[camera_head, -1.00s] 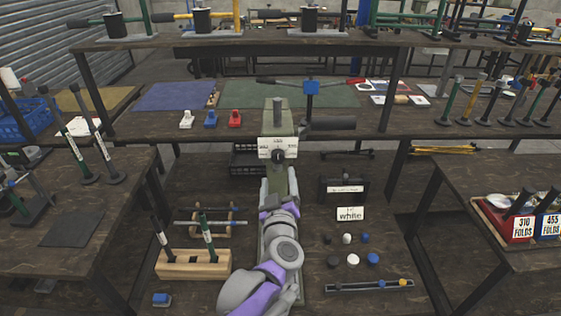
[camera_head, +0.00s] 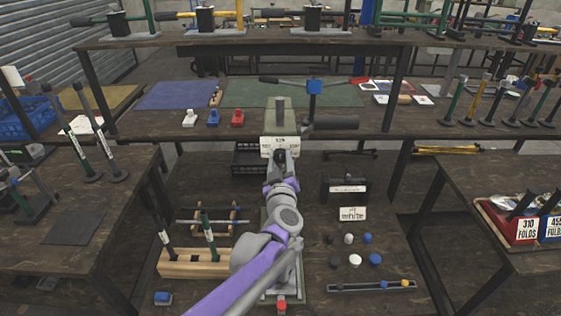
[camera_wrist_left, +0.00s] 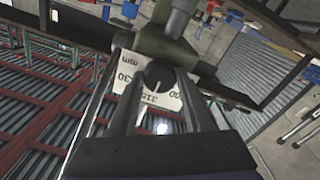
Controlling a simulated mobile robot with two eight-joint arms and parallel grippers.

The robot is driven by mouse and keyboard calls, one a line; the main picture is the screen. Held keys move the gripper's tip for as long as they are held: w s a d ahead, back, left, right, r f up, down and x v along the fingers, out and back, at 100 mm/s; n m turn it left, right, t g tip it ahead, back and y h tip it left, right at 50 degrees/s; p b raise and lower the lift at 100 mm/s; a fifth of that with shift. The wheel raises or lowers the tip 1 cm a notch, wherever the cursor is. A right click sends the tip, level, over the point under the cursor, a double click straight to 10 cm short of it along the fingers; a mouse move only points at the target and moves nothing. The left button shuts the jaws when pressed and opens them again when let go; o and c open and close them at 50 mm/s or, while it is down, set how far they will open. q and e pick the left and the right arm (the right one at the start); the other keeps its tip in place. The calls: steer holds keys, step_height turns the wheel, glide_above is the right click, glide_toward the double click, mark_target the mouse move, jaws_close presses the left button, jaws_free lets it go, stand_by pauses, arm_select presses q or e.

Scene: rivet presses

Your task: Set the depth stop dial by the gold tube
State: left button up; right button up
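The depth stop dial has a pale plate with printed numbers (camera_head: 280,142) on the green press (camera_head: 281,108) at the middle of the bench. My left gripper (camera_head: 281,162) is at the dial, partly covering it. In the left wrist view, the plate (camera_wrist_left: 135,82) shows "30", "115" and "mm", and the dark round knob (camera_wrist_left: 160,76) lies between my two fingers (camera_wrist_left: 158,92). I cannot tell whether they press on it. A gold upright tube (camera_head: 475,97) stands among dark and green ones at the right of the back bench. My right gripper is not in view.
A wooden block (camera_head: 195,263) with dark and green tubes is left of my arm. A "white" card (camera_head: 352,214) and several small knobs are to its right.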

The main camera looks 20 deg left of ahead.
arm_select(q)
jaws_close()
steer(key=shift+n, duration=0.4)
steer(key=n+p, duration=0.1)
steer(key=n, duration=0.4)
steer(key=shift+n, duration=0.3)
steer(key=n+p, duration=0.1)
steer(key=n, duration=0.4)
steer(key=shift+n, duration=0.3)
steer(key=o, duration=0.6)
jaws_free()
steer(key=shift+c, duration=0.2)
